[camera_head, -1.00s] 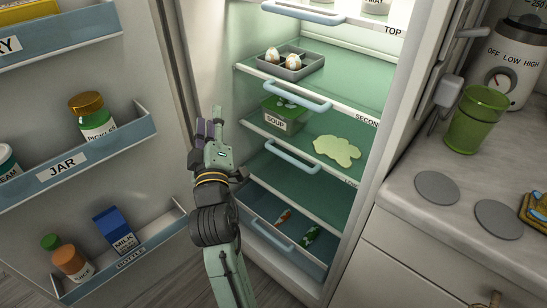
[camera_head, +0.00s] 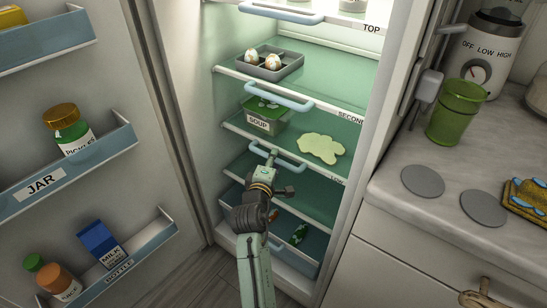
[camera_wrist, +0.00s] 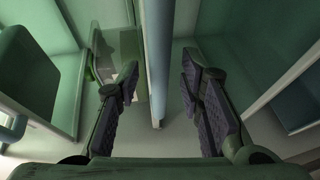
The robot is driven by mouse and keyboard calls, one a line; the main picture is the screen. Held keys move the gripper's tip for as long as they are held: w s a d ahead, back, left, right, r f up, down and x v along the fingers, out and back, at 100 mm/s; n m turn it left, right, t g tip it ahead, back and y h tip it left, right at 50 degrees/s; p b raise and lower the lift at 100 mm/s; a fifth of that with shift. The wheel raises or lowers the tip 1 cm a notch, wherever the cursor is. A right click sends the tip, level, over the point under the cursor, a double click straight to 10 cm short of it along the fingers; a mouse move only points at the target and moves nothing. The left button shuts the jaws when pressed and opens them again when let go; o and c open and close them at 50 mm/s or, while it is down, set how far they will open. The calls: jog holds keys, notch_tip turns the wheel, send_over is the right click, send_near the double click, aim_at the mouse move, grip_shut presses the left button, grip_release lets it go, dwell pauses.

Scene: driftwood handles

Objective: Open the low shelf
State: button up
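The low shelf is a green-tinted glass shelf in the open fridge, its front edge (camera_head: 310,180) partly labelled in the head view. Its pale blue bar handle (camera_head: 259,150) sticks out at the front. My gripper (camera_head: 272,160) is at this handle and covers part of it. In the wrist view my gripper (camera_wrist: 158,68) is open. A blue bar (camera_wrist: 156,45), which looks like the handle, runs between the fingers with a gap on both sides. The low shelf looks pushed in.
A bottom drawer (camera_head: 302,258) lies below. The open fridge door (camera_head: 150,150) with bins stands left. The counter (camera_head: 400,205) is right.

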jog(key=shift+x, duration=0.8)
jog(key=shift+c, duration=0.4)
grip_shut()
